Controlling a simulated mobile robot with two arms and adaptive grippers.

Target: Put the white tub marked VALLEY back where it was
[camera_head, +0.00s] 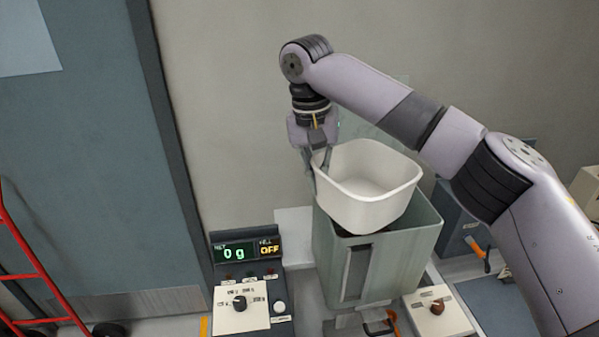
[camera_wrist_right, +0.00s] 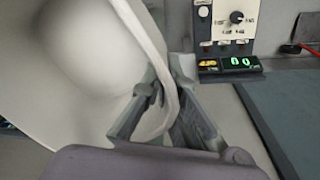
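A white tub (camera_head: 368,185) is held over the open top of a grey-green bin in the head view, slightly tilted. Its inside looks empty, and no VALLEY marking shows from here. My right gripper (camera_head: 318,170) points down at the tub's left rim, with the fingers on either side of the wall. In the right wrist view the tub (camera_wrist_right: 80,60) fills the left side, and its rim passes between the fingers of the gripper (camera_wrist_right: 172,110), which look closed on it. My left gripper is not in view.
The grey-green bin (camera_head: 330,262) stands below the tub. A control box with a display (camera_head: 247,251) reading 0 g and OFF is to its left. A panel with a brown knob (camera_head: 437,310) is at the lower right. A red rail frame (camera_head: 22,270) stands far left.

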